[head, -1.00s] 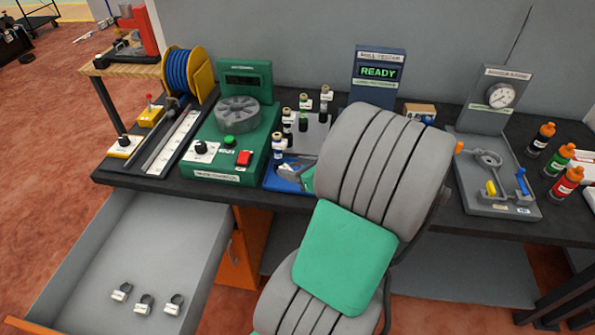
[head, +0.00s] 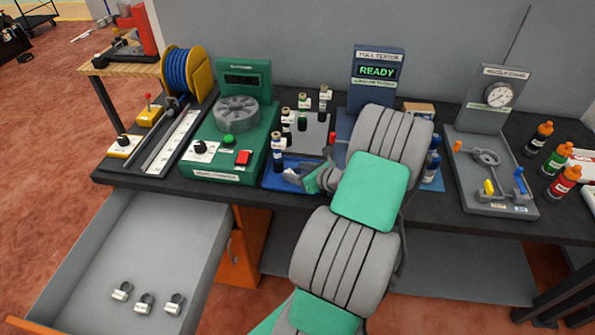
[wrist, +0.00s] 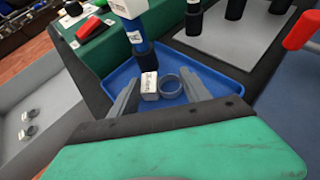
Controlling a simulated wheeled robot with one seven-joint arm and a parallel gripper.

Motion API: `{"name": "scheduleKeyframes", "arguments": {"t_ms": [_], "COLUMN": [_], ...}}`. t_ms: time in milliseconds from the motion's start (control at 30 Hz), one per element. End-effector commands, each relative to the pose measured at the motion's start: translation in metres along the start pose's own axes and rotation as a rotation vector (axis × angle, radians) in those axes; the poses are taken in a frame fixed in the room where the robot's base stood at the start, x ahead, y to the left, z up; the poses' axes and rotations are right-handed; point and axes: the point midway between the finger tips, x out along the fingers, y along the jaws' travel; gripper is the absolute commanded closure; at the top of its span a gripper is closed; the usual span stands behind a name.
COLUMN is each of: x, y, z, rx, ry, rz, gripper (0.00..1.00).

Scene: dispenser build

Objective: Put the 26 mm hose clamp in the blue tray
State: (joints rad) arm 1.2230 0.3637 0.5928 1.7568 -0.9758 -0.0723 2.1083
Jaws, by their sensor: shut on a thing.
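A hose clamp, a grey ring (wrist: 171,88) with a white label block (wrist: 149,84), sits between the fingers of my gripper (wrist: 160,80) in the wrist view. My gripper is shut on it. The label's size is not readable. The blue tray (wrist: 203,75) is directly behind and below the clamp; I cannot tell whether the clamp touches its floor. In the head view the blue tray (head: 270,181) is at the bench's front edge, partly hidden by my gripper (head: 308,181). The clamp is not clear there.
A dark blue bottle (head: 277,158) stands at the tray's left side, close to my gripper. The green machine (head: 225,172) is left of the tray, and more bottles (head: 302,118) stand behind. Several similar clamps (head: 145,303) lie in the open drawer (head: 150,245).

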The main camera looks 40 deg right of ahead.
Motion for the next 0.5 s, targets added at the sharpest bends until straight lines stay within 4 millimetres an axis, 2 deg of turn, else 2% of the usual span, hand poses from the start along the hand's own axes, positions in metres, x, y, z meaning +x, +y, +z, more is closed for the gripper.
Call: {"name": "scheduleKeyframes", "arguments": {"t_ms": [33, 300, 500], "x": [0.0005, 0.0002, 0.0001], "y": [0.0001, 0.0002, 0.0001], "z": [-0.0011, -0.0006, -0.0003], "rx": [0.0, 0.0, 0.0], "ry": [0.0, 0.0, 0.0], "rz": [0.0, 0.0, 0.0], "gripper": [0.43, 0.23, 0.23]}}
